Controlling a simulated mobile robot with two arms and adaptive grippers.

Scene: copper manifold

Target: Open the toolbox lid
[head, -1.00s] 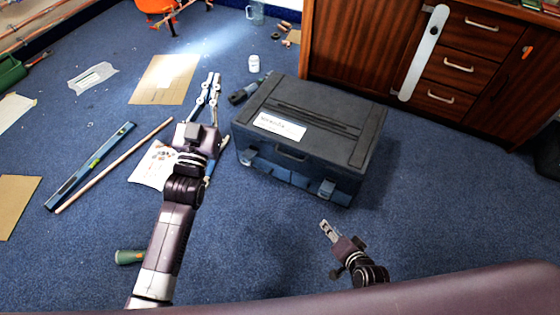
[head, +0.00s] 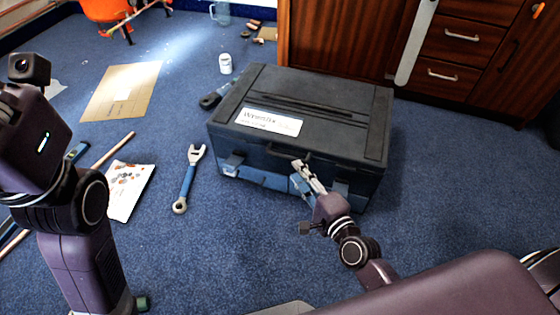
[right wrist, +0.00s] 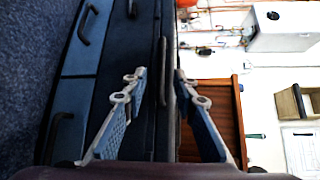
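The dark grey toolbox (head: 265,85) stands on the blue carpet in the middle of the head view, its lid shut, with a white label (head: 270,122) on top. My right gripper (head: 301,174) is at the front, near the handle. In the right wrist view its fingers (right wrist: 160,72) are apart, with the handle's dark bar in the gap; contact is unclear. My left arm shows at the left, its fingers out of frame.
A blue-handled wrench (head: 187,180) lies on the carpet left of the toolbox, beside a printed packet (head: 128,190). A cardboard sheet (head: 120,90) and a white can (head: 225,64) lie farther back. A wooden cabinet (head: 335,40) stands close behind the toolbox. Carpet right of it is clear.

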